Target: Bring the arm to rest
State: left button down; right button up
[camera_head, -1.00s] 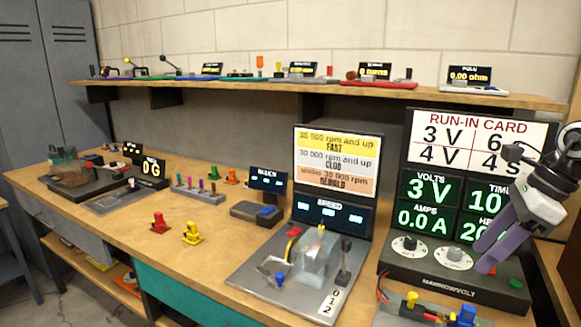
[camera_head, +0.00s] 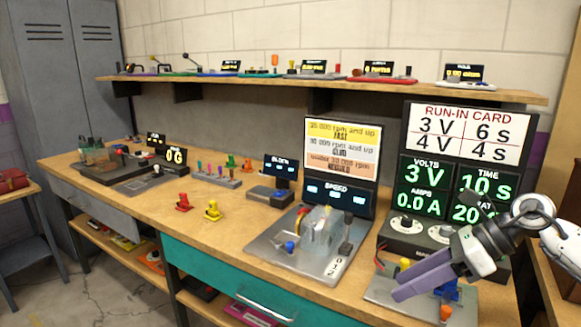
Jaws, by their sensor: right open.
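My right gripper (camera_head: 418,278) comes in from the right edge, with a white and black wrist and purple-grey fingers. Its jaws are open and nothing shows between them. The fingers point left and down, in front of the run-in power supply (camera_head: 384,244) and over a grey plate (camera_head: 378,292) with yellow, blue and orange parts. The fingers hide part of that plate, and I cannot tell the gap between them. My left gripper is not in view.
A speed test stand (camera_head: 302,262) with a clear cover is left of the gripper. Red (camera_head: 183,203) and yellow (camera_head: 213,211) small pieces stand on the wooden bench. A loaded shelf (camera_head: 300,84) runs along the wall. The bench front at centre left is mostly clear.

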jog(key=s+a+f+m+t+y, duration=0.2)
jog(key=a+m+t+y, duration=0.2)
jog(key=a+m, duration=0.35)
jog(key=s+a+f+m+t+y, duration=0.2)
jog(key=a+m+t+y, duration=0.15)
jog(key=a+m, duration=0.4)
jog(key=s+d+f+m+t+h, duration=0.3)
jog(key=f+m+h, duration=0.2)
jog(key=f+m, duration=0.4)
jog(key=s+d+f+m+t+h, duration=0.25)
jog(key=f+m+h, duration=0.35)
jog(key=m, duration=0.5)
jog(key=s+d+f+m+g+h, duration=0.3)
jog(key=s+f+m+g, duration=0.3)
jog(key=s+f+m, duration=0.4)
jog(key=s+f, duration=0.5)
jog(key=s, duration=0.2)
jog(key=shift+s+g, duration=0.3)
jog(key=shift+s, duration=0.1)
